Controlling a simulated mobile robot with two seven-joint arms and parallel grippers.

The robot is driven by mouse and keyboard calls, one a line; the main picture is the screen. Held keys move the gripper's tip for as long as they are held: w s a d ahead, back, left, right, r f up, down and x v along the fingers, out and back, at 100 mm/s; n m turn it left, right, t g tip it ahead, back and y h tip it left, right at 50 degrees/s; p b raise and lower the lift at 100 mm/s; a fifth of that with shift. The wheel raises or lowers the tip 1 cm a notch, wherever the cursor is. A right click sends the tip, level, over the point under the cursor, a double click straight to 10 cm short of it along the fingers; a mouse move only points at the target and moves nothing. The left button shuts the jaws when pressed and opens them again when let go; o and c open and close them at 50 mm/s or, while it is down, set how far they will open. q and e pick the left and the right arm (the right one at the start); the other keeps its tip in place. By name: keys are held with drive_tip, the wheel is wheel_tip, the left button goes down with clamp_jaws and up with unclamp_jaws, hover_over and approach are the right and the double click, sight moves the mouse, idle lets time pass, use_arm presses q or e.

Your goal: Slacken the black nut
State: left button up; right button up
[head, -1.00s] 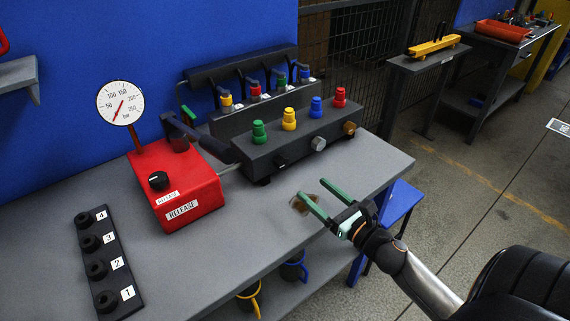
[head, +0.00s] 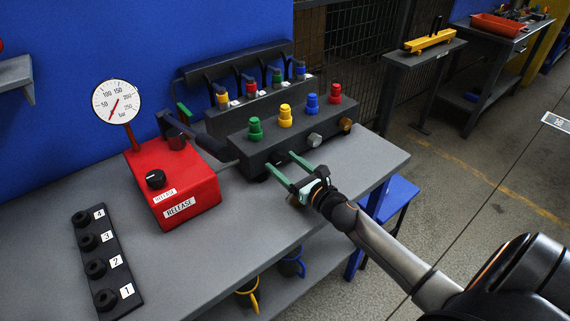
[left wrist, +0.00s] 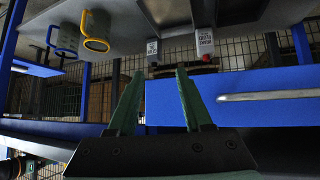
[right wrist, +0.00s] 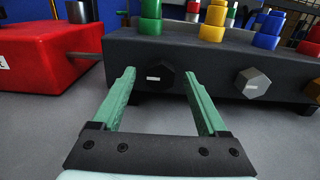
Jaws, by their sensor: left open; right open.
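The black nut (right wrist: 158,78) is a dark hex on the front face of the dark manifold block (right wrist: 205,60). It also shows in the head view (head: 278,157), small and dark against the block. My right gripper (head: 279,161) is open and empty in front of the block. In the right wrist view its green fingers point at the nut, one on each side of it in the picture. I cannot tell whether they touch it. My left gripper (left wrist: 159,73) is open and empty in the left wrist view, and is not in the head view.
A silver nut (head: 315,139) and a brass nut (head: 346,124) sit right of the black one. Colored caps stand on the block. The red pump unit (head: 175,190) with its gauge (head: 117,101) stands left. A black numbered rack (head: 108,265) lies front left.

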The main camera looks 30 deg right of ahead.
drive_tip(key=shift+c, duration=0.3)
clamp_jaws()
idle(0.3)
drive_tip(key=shift+n, duration=0.4)
drive_tip(key=n, duration=0.2)
drive_tip(key=shift+n, duration=0.4)
drive_tip(key=n, duration=0.4)
drive_tip(key=shift+n, duration=0.3)
drive_tip(key=n+b, duration=0.1)
drive_tip(key=n, duration=0.4)
drive_tip(key=shift+f, duration=0.1)
drive_tip(key=shift+a+n+b, duration=0.1)
drive_tip(key=shift+n+b, duration=0.35)
drive_tip(key=shift+n, duration=1.85)
